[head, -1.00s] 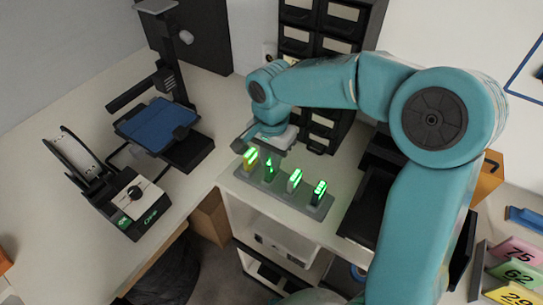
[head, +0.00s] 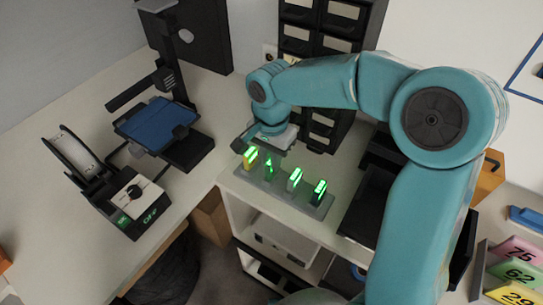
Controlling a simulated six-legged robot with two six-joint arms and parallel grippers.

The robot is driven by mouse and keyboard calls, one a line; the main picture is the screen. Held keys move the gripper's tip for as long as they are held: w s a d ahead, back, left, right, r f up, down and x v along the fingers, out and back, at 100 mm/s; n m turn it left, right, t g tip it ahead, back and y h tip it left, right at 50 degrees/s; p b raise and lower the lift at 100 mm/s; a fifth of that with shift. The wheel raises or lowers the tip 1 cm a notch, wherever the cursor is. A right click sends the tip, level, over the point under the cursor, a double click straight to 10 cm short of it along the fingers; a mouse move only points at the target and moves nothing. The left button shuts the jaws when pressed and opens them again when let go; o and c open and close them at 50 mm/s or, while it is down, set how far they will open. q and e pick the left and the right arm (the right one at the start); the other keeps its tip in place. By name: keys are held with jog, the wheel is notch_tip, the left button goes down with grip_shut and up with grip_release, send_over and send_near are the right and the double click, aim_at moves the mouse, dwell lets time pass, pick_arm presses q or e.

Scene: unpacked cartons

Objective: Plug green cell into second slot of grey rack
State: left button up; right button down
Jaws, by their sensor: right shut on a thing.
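The grey rack (head: 243,176) lies along the front edge of the white worktop. Several cells with lit green tops stand in a row in it. A yellowish cell (head: 250,162) is at its left end. The green cell (head: 269,169) is second from the left, upright in the row and partly covered by my gripper. A pale cell (head: 295,182) and a dark cell (head: 320,192) stand to its right. My right gripper (head: 264,150) reaches down at the second cell and is shut on the green cell; its fingertips are hard to make out. My left gripper is out of view.
A black device with a dial (head: 135,203) and a stand with a blue platform (head: 156,122) are on the left worktop. Black drawers (head: 322,70) stand behind my arm. A dark tray (head: 365,207) lies right of the rack. Numbered cards (head: 518,273) are at lower right.

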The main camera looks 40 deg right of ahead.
jog(key=shift+f+b, duration=0.4)
jog(key=shift+f, duration=0.1)
jog(key=c, duration=1)
grip_release()
notch_tip(320, 180, up, 16)
jog(key=shift+r+p, duration=0.2)
jog(key=shift+p, duration=0.6)
